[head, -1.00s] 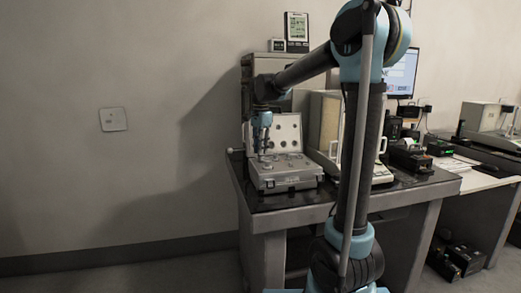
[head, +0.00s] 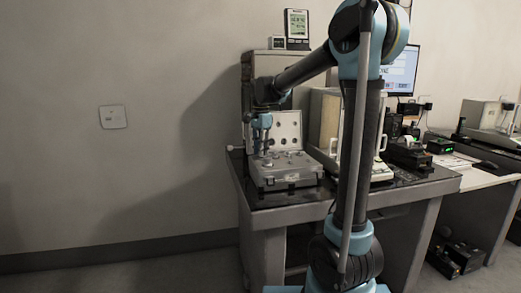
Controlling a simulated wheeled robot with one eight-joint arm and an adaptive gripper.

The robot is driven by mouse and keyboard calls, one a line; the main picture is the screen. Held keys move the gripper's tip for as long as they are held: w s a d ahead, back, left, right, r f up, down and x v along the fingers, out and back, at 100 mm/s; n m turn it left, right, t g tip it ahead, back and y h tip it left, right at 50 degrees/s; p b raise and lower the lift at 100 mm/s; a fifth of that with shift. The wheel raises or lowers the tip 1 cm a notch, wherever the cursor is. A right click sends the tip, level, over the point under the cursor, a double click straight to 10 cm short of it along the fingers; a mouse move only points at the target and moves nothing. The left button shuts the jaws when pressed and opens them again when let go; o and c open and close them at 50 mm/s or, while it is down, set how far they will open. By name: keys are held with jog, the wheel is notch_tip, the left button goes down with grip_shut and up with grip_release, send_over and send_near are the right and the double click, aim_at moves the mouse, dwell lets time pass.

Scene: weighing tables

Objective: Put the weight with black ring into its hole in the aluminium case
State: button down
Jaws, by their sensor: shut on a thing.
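The aluminium case (head: 286,184) stands open on the dark-topped table, with its lid (head: 287,121) raised at the back and several round recesses in the lid's lining. Several small metal weights (head: 292,155) show in the case's base, too small to tell their rings. My gripper (head: 266,151) points down over the left part of the case, just above its base. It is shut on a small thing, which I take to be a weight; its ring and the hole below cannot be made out.
A balance with a glass housing (head: 325,122) stands right of the case. Black instruments (head: 408,154) and a monitor (head: 402,72) are farther right. A display unit (head: 297,24) sits on the cabinet behind. The table's front left edge is near the case.

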jog(key=shift+f, duration=0.5)
jog(key=c, duration=1.4)
grip_release()
